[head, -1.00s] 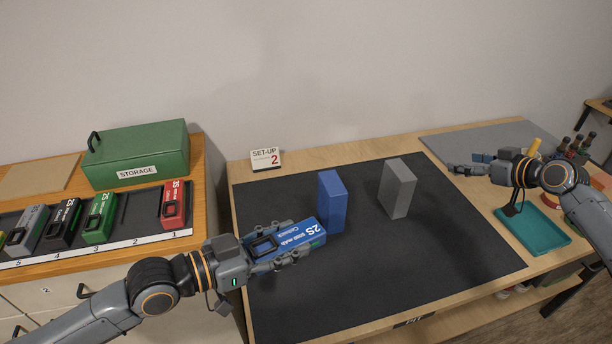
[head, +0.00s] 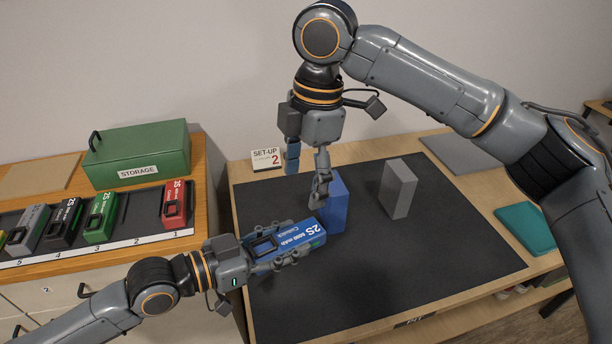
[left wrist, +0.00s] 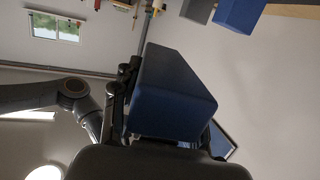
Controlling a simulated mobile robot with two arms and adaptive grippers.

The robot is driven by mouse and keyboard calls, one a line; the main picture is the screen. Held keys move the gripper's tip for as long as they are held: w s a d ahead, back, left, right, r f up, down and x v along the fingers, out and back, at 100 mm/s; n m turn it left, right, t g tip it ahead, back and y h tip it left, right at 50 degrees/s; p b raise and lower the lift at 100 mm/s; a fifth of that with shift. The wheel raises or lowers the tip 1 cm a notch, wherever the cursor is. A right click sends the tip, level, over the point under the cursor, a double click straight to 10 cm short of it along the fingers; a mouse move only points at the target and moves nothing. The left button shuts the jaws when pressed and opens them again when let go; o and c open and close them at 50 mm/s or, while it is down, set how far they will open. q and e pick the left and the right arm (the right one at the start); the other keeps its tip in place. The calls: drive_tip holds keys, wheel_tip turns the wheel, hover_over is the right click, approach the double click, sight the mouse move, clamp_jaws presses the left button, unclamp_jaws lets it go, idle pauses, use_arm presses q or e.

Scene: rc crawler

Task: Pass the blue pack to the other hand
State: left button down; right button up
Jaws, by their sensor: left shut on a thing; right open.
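The blue pack (head: 304,232), a box with white "2S" lettering, lies in my left gripper (head: 288,246) above the front left of the dark mat. My left gripper is shut on it; in the left wrist view the pack (left wrist: 175,95) fills the middle, tilted. My right gripper (head: 306,183) is open and empty. It hangs fingers down above and behind the pack, apart from it, with one finger in front of the upright blue block.
An upright blue block (head: 336,205) stands on the dark mat (head: 430,260) just behind the pack. A grey block (head: 398,189) stands to its right. A green storage box (head: 137,151) and a rack of packs are at left. The mat's front right is clear.

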sight(307, 229)
use_arm(q)
drive_tip(key=shift+d, duration=0.1)
use_arm(e)
drive_tip(key=shift+n+h, duration=0.3)
drive_tip(key=shift+h, duration=0.4)
drive_tip(key=f, duration=0.7)
drive_tip(key=s+f, duration=0.1)
drive_tip(key=f, duration=0.3)
drive_tip(key=shift+d+f, duration=0.1)
drive_tip(key=shift+d, duration=0.1)
use_arm(q)
drive_tip(key=shift+r, duration=0.1)
use_arm(e)
clamp_jaws()
use_arm(q)
drive_tip(key=c, duration=0.6)
unclamp_jaws()
drive_tip(key=shift+c, duration=0.2)
